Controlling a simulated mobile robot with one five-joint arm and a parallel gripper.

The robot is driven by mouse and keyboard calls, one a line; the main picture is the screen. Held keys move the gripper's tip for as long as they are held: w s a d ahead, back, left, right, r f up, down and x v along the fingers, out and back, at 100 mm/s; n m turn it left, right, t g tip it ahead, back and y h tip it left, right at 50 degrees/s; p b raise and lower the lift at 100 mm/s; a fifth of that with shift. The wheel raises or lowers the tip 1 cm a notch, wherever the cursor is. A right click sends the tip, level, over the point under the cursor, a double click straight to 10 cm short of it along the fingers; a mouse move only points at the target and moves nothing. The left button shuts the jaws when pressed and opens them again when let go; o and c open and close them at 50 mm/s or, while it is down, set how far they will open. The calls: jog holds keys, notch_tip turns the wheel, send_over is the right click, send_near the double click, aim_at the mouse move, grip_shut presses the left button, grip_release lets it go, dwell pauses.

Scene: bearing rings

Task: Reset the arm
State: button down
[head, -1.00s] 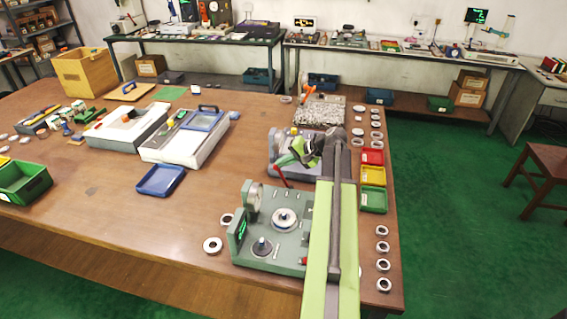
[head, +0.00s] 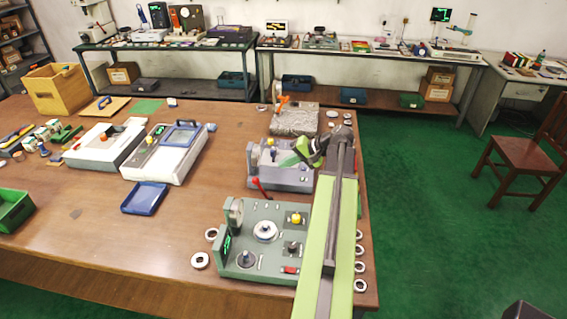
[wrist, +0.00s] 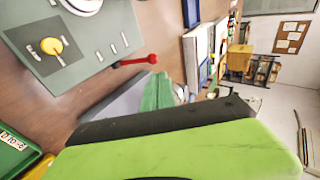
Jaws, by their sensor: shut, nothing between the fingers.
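My gripper (head: 294,157) with its green fingers is at the end of my arm, over the right part of the wooden table. It is shut and empty. It is above or beside the grey-blue fixture (head: 292,180); I cannot tell whether it touches it. My lower arm link runs up the right side of the head view and hides part of the table edge. In the wrist view the green finger (wrist: 158,92) shows at the middle, with the green-grey test plate (wrist: 88,38) at upper left.
The green-grey test fixture (head: 265,258) stands just left of my arm, with a red-knobbed lever (head: 257,183) behind it. Bearing rings (head: 200,261) lie around it. A blue tray (head: 145,198) lies further left. Bare table (head: 95,235) is at the front left. A chair (head: 530,150) stands at right.

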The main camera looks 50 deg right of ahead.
jog(key=w+a+n+g+y, duration=0.1)
jog(key=w+a+n, duration=0.1)
jog(key=w+a, duration=0.5)
jog(key=w+a+n+g+y, duration=0.1)
jog(key=w+a, duration=0.3)
jog(key=a, duration=0.6)
jog(key=w+a+f+n+g, duration=0.1)
jog(key=a+f+n+g, duration=0.1)
jog(key=a, duration=0.9)
jog(key=w+a+f+n+g, duration=0.2)
jog(key=a+n, duration=0.1)
jog(key=a, duration=0.7)
jog(key=s+a+f+n+g+h, duration=0.1)
jog(key=s+a+f+n+g, duration=0.2)
jog(key=a, duration=0.8)
jog(key=s+a+f+n+h, duration=0.1)
jog(key=s+a+f+h, duration=0.15)
jog(key=s, duration=0.25)
jog(key=d, duration=0.1)
jog(key=d+h, duration=0.1)
jog(key=d, duration=0.1)
jog(key=s+d+h, duration=0.1)
jog(key=d, duration=0.1)
jog(key=shift+s+r+h, duration=0.1)
jog(key=shift+r+h, duration=0.15)
